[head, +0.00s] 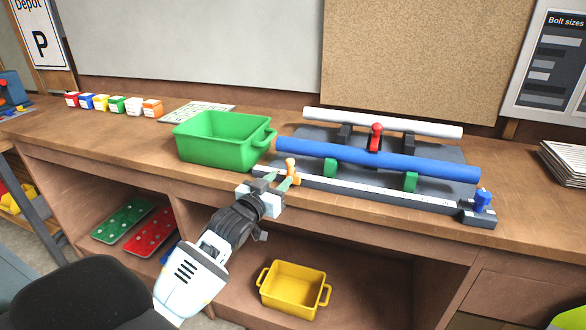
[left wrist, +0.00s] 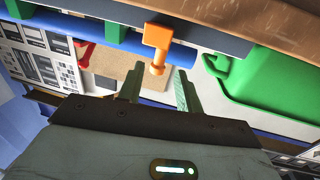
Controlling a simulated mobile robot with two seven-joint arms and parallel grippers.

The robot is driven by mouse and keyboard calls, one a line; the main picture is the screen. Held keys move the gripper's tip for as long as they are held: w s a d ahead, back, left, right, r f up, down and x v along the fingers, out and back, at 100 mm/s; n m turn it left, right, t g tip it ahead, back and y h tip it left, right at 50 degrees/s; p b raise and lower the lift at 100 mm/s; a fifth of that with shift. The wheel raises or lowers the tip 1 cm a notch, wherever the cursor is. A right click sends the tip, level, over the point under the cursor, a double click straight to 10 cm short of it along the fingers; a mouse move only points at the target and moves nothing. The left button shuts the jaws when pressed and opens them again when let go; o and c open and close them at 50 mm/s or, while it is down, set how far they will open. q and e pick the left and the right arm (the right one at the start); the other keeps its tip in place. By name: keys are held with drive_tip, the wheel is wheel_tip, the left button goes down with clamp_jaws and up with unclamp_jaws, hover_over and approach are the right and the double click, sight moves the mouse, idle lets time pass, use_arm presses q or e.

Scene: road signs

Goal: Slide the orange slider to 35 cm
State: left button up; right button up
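The orange slider (head: 291,171) stands near the left end of the ruler rail (head: 370,193) at the front of the workbench. In the left wrist view the orange slider (left wrist: 157,45) shows its block and knob just beyond the fingertips. My left gripper (head: 283,181) is at the front edge of the bench, close to the slider. Its two fingers (left wrist: 158,88) are apart with a gap between them, and the knob lies in line with that gap. I cannot tell whether they touch it. The scale marks are too small to read. My right gripper is not in view.
A green bin (head: 215,140) stands just left of the rail. A blue pipe (head: 380,160) on green supports and a grey pipe (head: 385,122) lie behind it. A blue knob (head: 482,200) sits at the rail's right end. A yellow bin (head: 293,288) is on the shelf below.

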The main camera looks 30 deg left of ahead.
sight(289, 170)
use_arm(q)
drive_tip(key=shift+w+a, duration=0.15)
drive_tip(key=shift+w, duration=1.65)
drive_tip(key=shift+w+a, duration=0.15)
drive_tip(key=shift+w, duration=1.6)
clamp_jaws()
